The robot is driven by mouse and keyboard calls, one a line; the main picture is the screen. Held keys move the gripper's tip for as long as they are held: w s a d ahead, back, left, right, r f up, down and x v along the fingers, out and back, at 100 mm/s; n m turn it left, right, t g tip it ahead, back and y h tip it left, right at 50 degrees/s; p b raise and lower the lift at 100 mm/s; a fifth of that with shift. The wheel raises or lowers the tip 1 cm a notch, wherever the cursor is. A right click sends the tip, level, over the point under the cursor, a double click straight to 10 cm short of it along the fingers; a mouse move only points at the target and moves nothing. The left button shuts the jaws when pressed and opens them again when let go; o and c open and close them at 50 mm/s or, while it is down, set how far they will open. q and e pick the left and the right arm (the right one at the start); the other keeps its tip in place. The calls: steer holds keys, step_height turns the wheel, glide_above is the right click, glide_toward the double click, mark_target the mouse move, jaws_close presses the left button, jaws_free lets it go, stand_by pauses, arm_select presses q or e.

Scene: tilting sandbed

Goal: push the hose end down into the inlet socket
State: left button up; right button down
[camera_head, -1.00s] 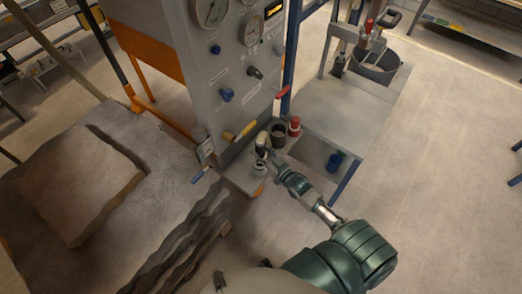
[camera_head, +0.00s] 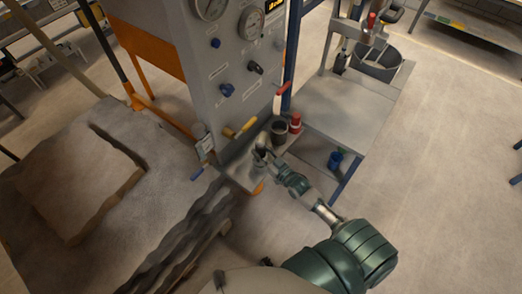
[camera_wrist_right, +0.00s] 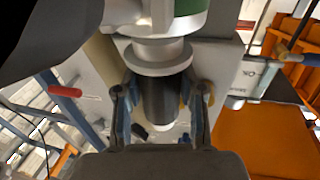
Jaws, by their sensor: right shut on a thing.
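My right gripper (camera_head: 261,153) is at the small grey ledge (camera_head: 243,174) at the foot of the gauge panel. In the right wrist view its two fingers (camera_wrist_right: 161,104) are shut on a dark cylindrical piece, which I take as the hose end (camera_wrist_right: 160,98). A pale round collar (camera_wrist_right: 158,57) meets one end of this piece, with a green part (camera_wrist_right: 190,8) beyond it. I cannot tell whether the collar belongs to the hose or the inlet socket. The socket cannot be made out in the head view, where the gripper covers that spot. My left gripper is not in view.
The grey panel (camera_head: 228,62) with gauges and knobs rises behind the ledge. A yellow handle (camera_head: 246,126), a dark cup (camera_head: 279,131) and a red-topped fitting (camera_head: 295,122) stand close to the gripper. The sandbed (camera_head: 75,180) lies at left. Open floor (camera_head: 430,190) is at right.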

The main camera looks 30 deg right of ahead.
steer(key=shift+f+b, duration=0.55)
steer(key=shift+f, duration=0.3)
steer(key=c, duration=0.6)
jaws_free()
steer(key=shift+f, duration=0.1)
steer(key=s, duration=0.4)
steer(key=s+d, duration=0.1)
steer(key=s, duration=0.3)
steer(key=s+d, duration=0.1)
steer(key=s, duration=0.3)
steer(key=shift+d+f, duration=0.1)
steer(key=shift+w, duration=0.1)
